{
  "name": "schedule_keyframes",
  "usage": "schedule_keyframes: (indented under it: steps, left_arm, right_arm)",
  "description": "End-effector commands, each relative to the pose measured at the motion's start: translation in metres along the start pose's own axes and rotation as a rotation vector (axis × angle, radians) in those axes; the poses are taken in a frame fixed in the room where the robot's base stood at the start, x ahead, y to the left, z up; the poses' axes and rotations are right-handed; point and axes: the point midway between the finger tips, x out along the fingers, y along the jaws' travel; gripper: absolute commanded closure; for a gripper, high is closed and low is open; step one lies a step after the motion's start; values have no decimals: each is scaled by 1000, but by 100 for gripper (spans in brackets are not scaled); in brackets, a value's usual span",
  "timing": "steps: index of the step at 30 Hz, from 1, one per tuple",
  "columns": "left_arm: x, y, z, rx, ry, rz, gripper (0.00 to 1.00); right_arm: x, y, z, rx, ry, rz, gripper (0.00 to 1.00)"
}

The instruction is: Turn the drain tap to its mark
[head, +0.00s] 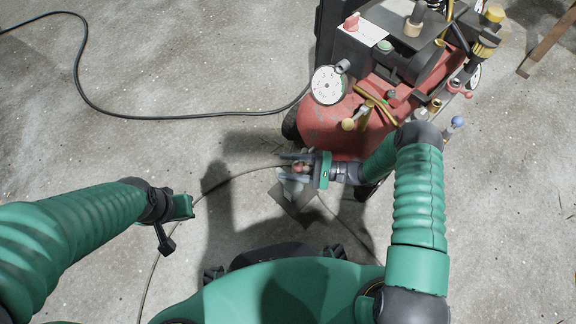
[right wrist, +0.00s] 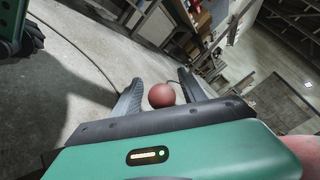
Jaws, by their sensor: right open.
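A dull red ball knob (right wrist: 161,95) stands between the two spread fingers of my right gripper (right wrist: 160,98) in the right wrist view. It looks like the drain tap's handle end; its stem and any mark are hidden. In the head view the same reddish knob (head: 299,168) shows small between the fingers of my right gripper (head: 288,167), low beside the red tank (head: 335,130). The gripper is open; whether a finger touches the knob is unclear. My left gripper (head: 172,238) is at the left over bare floor, away from the machine; its jaw opening is unclear.
The red machine carries a white dial gauge (head: 327,85), a brass valve (head: 372,105) and a blue-tipped knob (head: 457,122). A grey plate (head: 297,212) lies on the floor below my right gripper. A black cable (head: 90,90) crosses the floor. Floor at left is mostly clear.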

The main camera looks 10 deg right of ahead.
Motion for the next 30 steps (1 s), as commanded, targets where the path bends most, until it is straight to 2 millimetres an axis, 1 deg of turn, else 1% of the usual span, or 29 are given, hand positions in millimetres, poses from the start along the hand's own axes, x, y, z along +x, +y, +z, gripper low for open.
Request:
schedule_keyframes:
  steps: [2,5,8,10,11,12,18,21,24,27,30]
  left_arm:
    - [-1,0,0,0,0,0,100]
    - [-10,0,-2,0,0,0,100]
    - [-29,0,-7,0,0,0,100]
    - [-47,0,-11,0,0,0,100]
    - [-49,0,-12,0,0,0,100]
    - [-56,0,-13,0,0,0,100]
    - [-87,0,-20,0,0,0,100]
    - [-99,0,-23,0,0,0,100]
    - [-107,0,-25,0,0,0,100]
    - [-111,0,-26,0,0,0,100]
    - [-112,0,-26,0,0,0,100]
  right_arm:
    - [0,-1,1,-1,-1,-1,50]
    - [0,-9,6,-1,-1,-1,50]
    - [0,-26,18,0,-2,1,50]
    - [0,-42,29,1,-2,0,50]
    - [-2,-30,37,10,-2,-1,50]
    - [-4,-24,48,11,-2,-2,50]
    - [-11,7,99,10,-1,-2,50]
    - [-14,22,123,10,-1,-2,50]
    - [-17,36,141,7,0,-1,50]
    - [-19,45,152,6,-1,-1,50]
    - [-20,50,158,3,-1,-1,50]
